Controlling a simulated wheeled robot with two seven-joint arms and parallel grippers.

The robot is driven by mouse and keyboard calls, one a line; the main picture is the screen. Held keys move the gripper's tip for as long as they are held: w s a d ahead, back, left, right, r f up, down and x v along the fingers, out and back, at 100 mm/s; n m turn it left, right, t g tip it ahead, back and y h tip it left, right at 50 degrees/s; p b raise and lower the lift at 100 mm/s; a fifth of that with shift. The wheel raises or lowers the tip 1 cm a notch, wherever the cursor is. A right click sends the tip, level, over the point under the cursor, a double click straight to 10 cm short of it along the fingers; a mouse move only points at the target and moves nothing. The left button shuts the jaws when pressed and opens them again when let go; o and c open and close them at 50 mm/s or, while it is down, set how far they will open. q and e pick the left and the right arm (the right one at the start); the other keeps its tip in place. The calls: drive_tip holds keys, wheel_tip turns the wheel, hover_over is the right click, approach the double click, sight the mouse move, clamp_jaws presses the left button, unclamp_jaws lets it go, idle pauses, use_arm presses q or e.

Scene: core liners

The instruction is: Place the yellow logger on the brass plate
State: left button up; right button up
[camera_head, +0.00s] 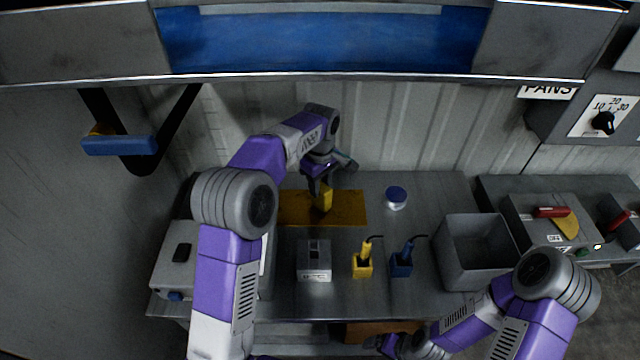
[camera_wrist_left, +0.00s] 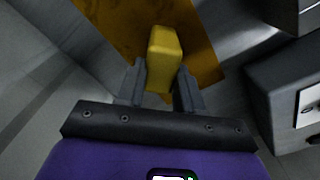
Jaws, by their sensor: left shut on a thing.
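The yellow logger (camera_head: 323,201) is a small yellow block held between the fingers of my left gripper (camera_head: 321,184). It is over the brass plate (camera_head: 290,208), a flat brown-gold sheet at the back of the bench. In the left wrist view the logger (camera_wrist_left: 164,58) sits between the two dark fingers of my left gripper (camera_wrist_left: 160,88), with the brass plate (camera_wrist_left: 110,22) behind it. I cannot tell whether the logger touches the plate. My right arm comes in at the lower right of the head view; its fingertips are not clear there.
On the bench (camera_head: 430,200) stand a grey slotted block (camera_head: 314,262), a yellow device with a cable (camera_head: 362,265), a blue device with a cable (camera_head: 402,263), a round blue-topped tin (camera_head: 396,197) and an open grey bin (camera_head: 476,280). Bare bench lies right of the plate.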

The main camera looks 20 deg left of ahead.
use_arm(q)
drive_tip(key=shift+f, duration=0.15)
drive_tip(key=o, duration=1.1)
wheel_tip(320, 180, up, 8)
drive_tip(key=p, duration=0.2)
drive_tip(key=shift+f+p, duration=0.1)
drive_tip(key=shift+p, duration=0.3)
